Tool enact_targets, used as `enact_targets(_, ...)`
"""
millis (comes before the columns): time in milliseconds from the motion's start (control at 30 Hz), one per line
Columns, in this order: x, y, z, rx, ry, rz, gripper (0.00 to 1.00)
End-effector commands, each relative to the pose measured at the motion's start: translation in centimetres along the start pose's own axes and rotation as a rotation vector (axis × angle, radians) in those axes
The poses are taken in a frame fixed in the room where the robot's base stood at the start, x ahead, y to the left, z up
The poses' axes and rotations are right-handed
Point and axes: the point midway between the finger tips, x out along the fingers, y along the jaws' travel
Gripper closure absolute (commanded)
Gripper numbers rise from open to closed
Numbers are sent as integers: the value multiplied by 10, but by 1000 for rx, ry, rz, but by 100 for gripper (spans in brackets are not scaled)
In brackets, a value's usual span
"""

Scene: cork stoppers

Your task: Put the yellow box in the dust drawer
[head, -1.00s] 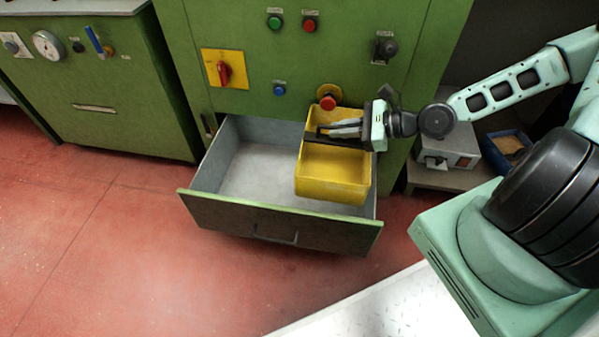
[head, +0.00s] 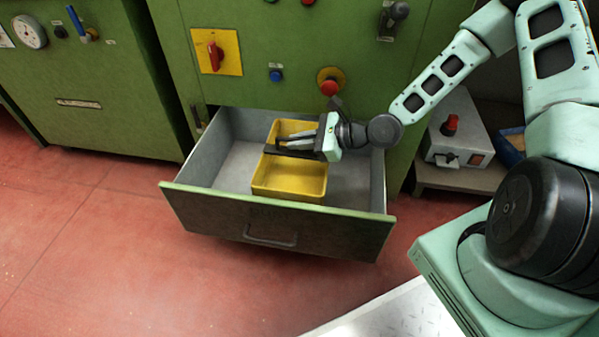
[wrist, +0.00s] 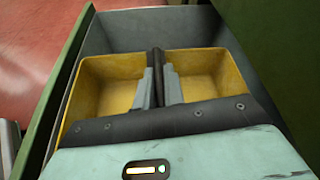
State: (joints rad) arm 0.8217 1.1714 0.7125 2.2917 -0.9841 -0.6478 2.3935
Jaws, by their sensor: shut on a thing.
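The yellow box (head: 290,182) is an open-topped bin inside the pulled-out dust drawer (head: 275,218), near the drawer's middle. The drawer is grey inside with a green front. My gripper (head: 292,146) reaches in from the right and is shut on the yellow box, at a bar across its middle. In the wrist view the box (wrist: 105,88) shows two hollow halves, with my fingers (wrist: 158,88) meeting on the dark divider between them. The drawer's grey wall (wrist: 160,30) runs around it. Whether the box touches the drawer floor is hard to tell.
The green cabinet above the drawer carries a red knob on a yellow plate (head: 217,52), a blue button (head: 275,75) and a red button (head: 329,87). A grey control box (head: 459,130) stands on a low shelf at right. Red floor (head: 80,240) is open in front.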

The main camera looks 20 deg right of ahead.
Motion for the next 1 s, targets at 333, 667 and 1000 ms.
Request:
enact_targets(333, 14, 7, -34, -2, -1, 0, 100)
enact_targets(667, 28, 15, -68, -1, 0, 0, 100)
enact_targets(1000, 28, 14, -67, 0, -1, 0, 100)
